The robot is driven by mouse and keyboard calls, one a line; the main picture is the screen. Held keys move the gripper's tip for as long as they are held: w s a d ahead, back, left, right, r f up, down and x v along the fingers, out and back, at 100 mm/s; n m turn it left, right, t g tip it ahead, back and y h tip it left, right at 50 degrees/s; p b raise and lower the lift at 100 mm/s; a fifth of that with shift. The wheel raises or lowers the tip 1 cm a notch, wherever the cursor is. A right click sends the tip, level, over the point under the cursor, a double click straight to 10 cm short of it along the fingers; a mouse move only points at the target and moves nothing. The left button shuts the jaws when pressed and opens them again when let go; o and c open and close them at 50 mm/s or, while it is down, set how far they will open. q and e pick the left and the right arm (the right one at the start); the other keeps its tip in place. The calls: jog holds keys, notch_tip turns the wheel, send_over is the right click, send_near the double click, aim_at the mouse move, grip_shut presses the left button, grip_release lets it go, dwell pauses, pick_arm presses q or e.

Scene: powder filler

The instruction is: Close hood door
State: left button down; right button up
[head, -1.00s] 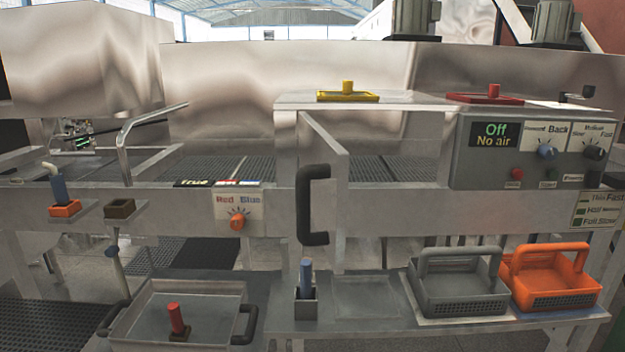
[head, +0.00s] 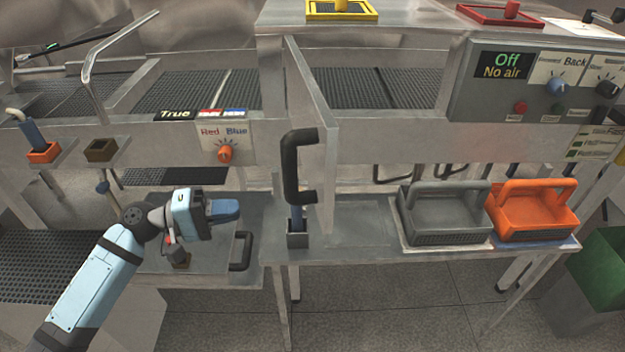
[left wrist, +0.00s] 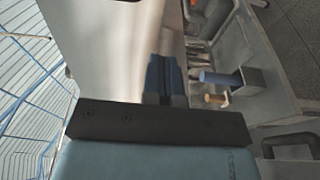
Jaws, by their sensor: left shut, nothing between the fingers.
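The hood door (head: 318,130) is a grey metal panel with a black bar handle (head: 291,165). It stands swung open toward me from the hood's front, seen nearly edge-on in the head view. My left gripper (head: 232,210) is shut and empty, left of the handle and a little lower, apart from it in the head view. In the left wrist view its blue fingers (left wrist: 165,78) are together, beside a large pale surface that seems to be the door (left wrist: 115,45). My right gripper is in neither view.
A blue cylinder in a small holder (head: 297,240) stands below the handle. A tray with black handles (head: 240,252) lies under my left arm. Grey (head: 445,212) and orange (head: 535,208) baskets sit right of the door. A control panel (head: 530,90) is at upper right.

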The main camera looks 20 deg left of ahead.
aim_at(301, 199)
pick_arm(q)
jog(key=p+x, duration=0.1)
jog(key=x, duration=0.3)
jog(key=p+x, duration=0.1)
jog(key=x, duration=0.3)
jog(key=r+p+x, duration=0.1)
jog(key=p+x, duration=0.1)
jog(key=x, duration=0.2)
jog(key=shift+d, duration=0.35)
jog(key=shift+w+d, duration=0.25)
jog(key=shift+d, duration=0.25)
jog(key=shift+d+f, duration=0.1)
jog(key=shift+f, duration=0.05)
jog(key=shift+w, duration=0.1)
